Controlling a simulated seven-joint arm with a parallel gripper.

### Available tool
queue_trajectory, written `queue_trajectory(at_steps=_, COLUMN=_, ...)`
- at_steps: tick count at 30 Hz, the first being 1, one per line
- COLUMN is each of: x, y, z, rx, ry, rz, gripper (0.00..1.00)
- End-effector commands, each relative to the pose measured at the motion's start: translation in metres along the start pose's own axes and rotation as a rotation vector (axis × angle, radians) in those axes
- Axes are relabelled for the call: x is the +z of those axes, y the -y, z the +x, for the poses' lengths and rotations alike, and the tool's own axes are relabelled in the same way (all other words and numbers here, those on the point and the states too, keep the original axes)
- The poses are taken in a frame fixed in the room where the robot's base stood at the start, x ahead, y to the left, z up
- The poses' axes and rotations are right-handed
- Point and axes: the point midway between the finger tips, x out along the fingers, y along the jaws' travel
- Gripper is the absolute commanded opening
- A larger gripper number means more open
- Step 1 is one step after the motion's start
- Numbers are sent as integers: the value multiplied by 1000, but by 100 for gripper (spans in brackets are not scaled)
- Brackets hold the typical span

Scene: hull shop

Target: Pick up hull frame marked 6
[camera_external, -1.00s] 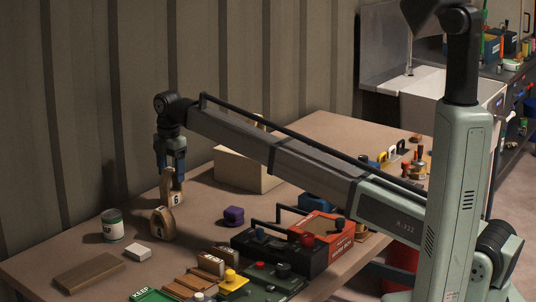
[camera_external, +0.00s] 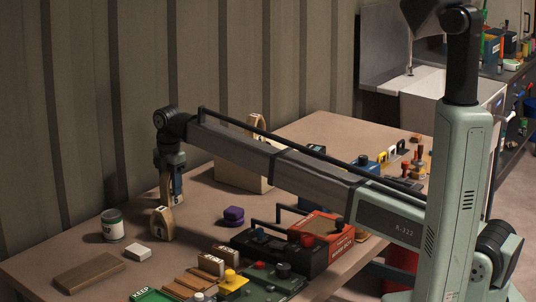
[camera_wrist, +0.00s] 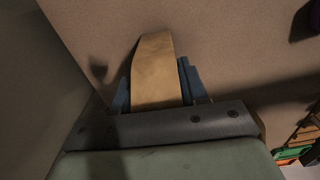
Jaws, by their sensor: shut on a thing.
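My gripper (camera_external: 171,182) is low over the left part of the bench, pointing down. Its blue fingers are shut on a wooden hull frame, the one at the place of the frame marked 6. In the wrist view the tan, tapered frame (camera_wrist: 154,72) stands between the blue fingers.
A labelled can (camera_external: 112,226), a white block (camera_external: 137,252) and a brown board (camera_external: 90,273) lie to the left. A purple object (camera_external: 233,215) and a red toolbox (camera_external: 322,230) are to the right. A pale box (camera_external: 232,174) stands behind, near the wall.

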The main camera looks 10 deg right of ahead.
Motion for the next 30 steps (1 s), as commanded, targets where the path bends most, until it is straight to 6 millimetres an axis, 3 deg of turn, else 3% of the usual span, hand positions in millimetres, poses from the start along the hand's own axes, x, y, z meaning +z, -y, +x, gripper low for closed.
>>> queue_trajectory(at_steps=7, x=0, y=0, z=0, rx=0, ry=0, rz=0, gripper=9)
queue_trajectory(at_steps=17, x=0, y=0, z=-6, rx=1, ry=0, rz=0, gripper=8)
queue_trajectory(at_steps=30, x=0, y=-1, z=-76, rx=2, ry=0, rz=0, gripper=8)
